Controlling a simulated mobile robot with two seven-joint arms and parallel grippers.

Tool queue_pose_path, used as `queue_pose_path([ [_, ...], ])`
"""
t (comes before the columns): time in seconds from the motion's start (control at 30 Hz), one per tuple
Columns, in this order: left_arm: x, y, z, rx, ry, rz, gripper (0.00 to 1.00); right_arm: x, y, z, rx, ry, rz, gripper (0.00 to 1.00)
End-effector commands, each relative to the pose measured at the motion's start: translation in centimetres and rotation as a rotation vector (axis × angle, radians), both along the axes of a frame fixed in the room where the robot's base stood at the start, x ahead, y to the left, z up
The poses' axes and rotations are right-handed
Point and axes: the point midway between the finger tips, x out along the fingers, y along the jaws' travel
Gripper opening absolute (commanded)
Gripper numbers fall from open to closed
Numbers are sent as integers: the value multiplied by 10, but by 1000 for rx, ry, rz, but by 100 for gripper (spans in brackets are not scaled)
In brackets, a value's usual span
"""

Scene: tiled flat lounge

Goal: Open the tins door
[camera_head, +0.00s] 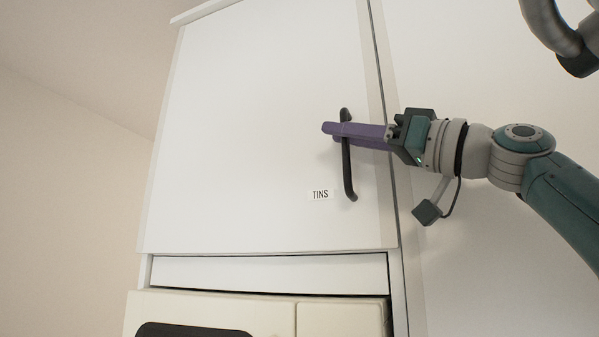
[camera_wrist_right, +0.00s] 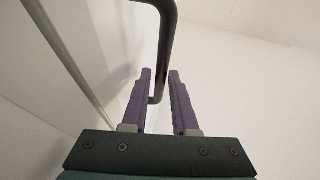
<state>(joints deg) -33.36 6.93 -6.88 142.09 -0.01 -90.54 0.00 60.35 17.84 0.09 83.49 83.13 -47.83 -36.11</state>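The tins door (camera_head: 255,130) is a tall white cabinet door, closed, with a small "TINS" label (camera_head: 320,195) at its lower right. A dark upright bar handle (camera_head: 349,180) stands near the door's right edge. My right gripper (camera_head: 335,135) reaches in from the right, its purple fingers around the upper-middle of the handle and their tips past it. In the right wrist view the handle (camera_wrist_right: 167,40) runs between the two fingers (camera_wrist_right: 160,75), which are apart, with a slight gap showing. My left gripper is not in view.
Below the door is a white strip (camera_head: 270,273) and a cream appliance front (camera_head: 230,312) with a dark panel. A white surface (camera_head: 480,60) lies right of the door's edge. Plain wall (camera_head: 70,180) fills the left.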

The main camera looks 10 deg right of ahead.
Motion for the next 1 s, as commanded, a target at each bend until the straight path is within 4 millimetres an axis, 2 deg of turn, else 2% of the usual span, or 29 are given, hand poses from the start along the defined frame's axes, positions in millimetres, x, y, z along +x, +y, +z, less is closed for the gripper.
queue_pose_path([
  [0.27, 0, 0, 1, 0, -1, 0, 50, 1, 2, -1, -1, 1, 0, 27],
  [0.53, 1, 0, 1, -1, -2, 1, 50, 1, 1, 0, -1, 1, 0, 0],
  [1.0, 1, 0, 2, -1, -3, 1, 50, 1, 1, 0, 0, 0, 0, 0],
])
